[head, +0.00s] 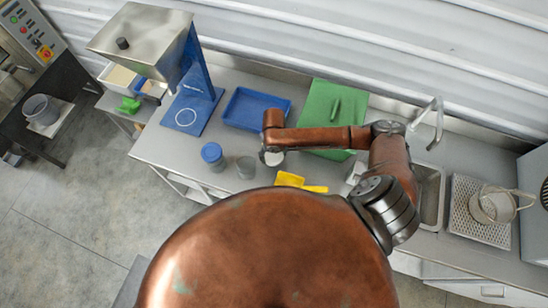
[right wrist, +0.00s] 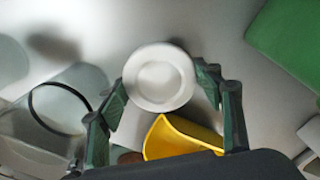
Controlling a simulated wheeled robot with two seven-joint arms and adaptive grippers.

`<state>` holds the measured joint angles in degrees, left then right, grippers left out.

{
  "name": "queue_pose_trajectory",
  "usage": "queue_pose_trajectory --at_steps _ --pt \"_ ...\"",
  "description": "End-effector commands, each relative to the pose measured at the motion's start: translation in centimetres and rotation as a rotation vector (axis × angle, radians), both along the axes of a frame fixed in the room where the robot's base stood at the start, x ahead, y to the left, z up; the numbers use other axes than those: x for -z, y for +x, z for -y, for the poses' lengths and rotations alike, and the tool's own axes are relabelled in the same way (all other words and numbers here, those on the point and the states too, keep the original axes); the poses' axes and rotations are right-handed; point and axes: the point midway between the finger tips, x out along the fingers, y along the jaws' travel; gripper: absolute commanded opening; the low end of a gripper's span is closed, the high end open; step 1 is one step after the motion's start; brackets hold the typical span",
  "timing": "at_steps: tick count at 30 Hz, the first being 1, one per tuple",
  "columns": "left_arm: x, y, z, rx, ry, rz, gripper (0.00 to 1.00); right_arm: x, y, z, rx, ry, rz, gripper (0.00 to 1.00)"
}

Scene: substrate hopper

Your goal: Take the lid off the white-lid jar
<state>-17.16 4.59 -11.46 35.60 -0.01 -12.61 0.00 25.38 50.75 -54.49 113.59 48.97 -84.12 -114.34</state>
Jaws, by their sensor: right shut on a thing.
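The round white lid (right wrist: 160,77) sits between the fingers of my right gripper (right wrist: 161,88), which is shut on it. In the head view the white lid (head: 273,158) shows just below the end of my right arm, over the front part of the counter. I cannot tell whether a jar body is under it. A clear greyish jar with a dark ring (right wrist: 62,108) stands to the left of the lid in the wrist view; it also shows in the head view (head: 246,167). My left gripper is not in view.
A blue-lidded jar (head: 212,155) stands left of the grey one. A yellow scoop (head: 289,179) lies close in front of the lid. A blue tray (head: 257,108), a green board (head: 335,100) and the metal hopper (head: 143,40) are behind. A sink (head: 430,197) is at right.

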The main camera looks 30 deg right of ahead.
Motion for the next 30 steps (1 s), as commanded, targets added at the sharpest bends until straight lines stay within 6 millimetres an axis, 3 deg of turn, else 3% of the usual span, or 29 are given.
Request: queue_pose_trajectory --at_steps 7,19,20,27,30 --pt "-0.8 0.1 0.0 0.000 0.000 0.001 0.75 3.0 0.1 0.1 0.002 -0.001 -0.003 0.31" --pt "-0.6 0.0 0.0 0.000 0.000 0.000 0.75 3.7 0.1 0.2 0.000 -0.002 -0.001 0.31" --pt "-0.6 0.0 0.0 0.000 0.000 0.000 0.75 3.6 0.1 0.2 0.000 -0.002 0.000 0.61" --pt "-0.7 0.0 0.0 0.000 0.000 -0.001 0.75 3.6 0.1 0.2 0.000 -0.002 0.000 0.78" --pt "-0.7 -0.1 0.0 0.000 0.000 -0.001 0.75 3.6 0.1 0.2 0.001 -0.002 -0.001 0.78"
